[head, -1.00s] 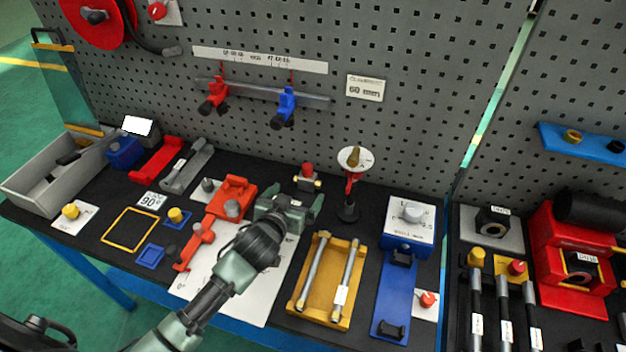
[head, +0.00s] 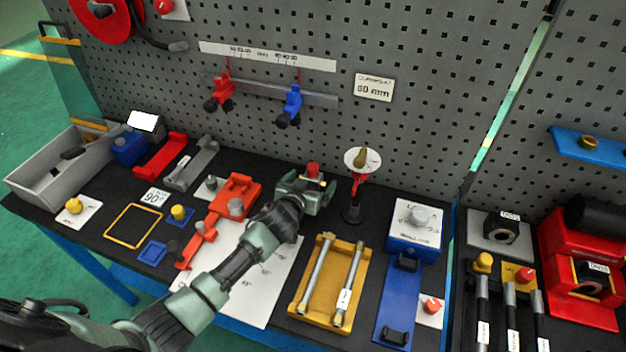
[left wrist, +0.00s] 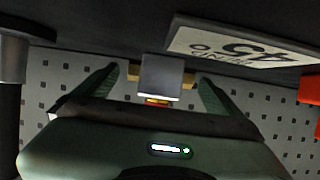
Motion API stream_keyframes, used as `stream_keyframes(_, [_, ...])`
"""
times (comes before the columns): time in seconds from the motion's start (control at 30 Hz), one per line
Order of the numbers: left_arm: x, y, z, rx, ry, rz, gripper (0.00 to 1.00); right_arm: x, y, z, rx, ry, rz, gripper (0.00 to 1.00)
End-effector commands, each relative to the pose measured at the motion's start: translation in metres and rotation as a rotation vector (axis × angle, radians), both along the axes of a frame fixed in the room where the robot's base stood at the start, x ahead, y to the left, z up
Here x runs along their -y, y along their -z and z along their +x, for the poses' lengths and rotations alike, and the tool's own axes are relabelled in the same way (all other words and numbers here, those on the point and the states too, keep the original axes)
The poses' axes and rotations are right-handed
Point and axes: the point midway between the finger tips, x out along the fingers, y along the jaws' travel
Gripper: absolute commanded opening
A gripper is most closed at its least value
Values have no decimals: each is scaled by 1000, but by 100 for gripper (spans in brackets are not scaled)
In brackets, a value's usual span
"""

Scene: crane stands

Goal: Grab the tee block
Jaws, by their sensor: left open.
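The tee block (head: 312,170) looks like a small grey block with a red knob on top and brass side ends. It stands on the black bench top near the pegboard, its lower part hidden by my left gripper (head: 309,182) in the head view. The left wrist view shows the tee block (left wrist: 161,76) as a grey body with brass stubs on both sides. My left gripper's fingers (left wrist: 158,74) are open, one on each side of it, with a visible gap. My right gripper is not in view.
A red angled fixture (head: 236,188) lies left of the gripper. A yellow tray (head: 331,305) with two rods lies in front, right. A dial on a red and black stand (head: 353,200) rises close on the right. The pegboard (head: 420,130) stands behind. A 45 label (left wrist: 240,45) shows in the wrist view.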

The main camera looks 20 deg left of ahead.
Motion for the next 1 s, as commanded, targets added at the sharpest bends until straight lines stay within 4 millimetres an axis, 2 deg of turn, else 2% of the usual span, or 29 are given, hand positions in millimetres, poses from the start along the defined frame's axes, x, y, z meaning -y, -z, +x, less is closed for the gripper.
stream_keyframes(0.13, [0, 0, 0, 0, 0, 0, 98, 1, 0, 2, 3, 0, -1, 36])
stream_keyframes(0.17, [0, 0, 0, 0, 0, 0, 93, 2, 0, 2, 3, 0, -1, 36])
stream_keyframes(0.4, [0, 0, 0, 0, 0, 0, 26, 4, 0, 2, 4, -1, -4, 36])
stream_keyframes(0.47, [0, -2, 0, 4, 1, -1, 12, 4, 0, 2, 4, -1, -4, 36])
stream_keyframes(0.67, [0, -2, 0, 4, 1, -1, 12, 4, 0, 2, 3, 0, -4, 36])
stream_keyframes(0.77, [0, -9, 1, 6, 0, 0, 12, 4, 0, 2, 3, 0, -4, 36])
stream_keyframes(1.0, [0, -53, 1, 9, 1, -1, 12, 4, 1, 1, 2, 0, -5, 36])
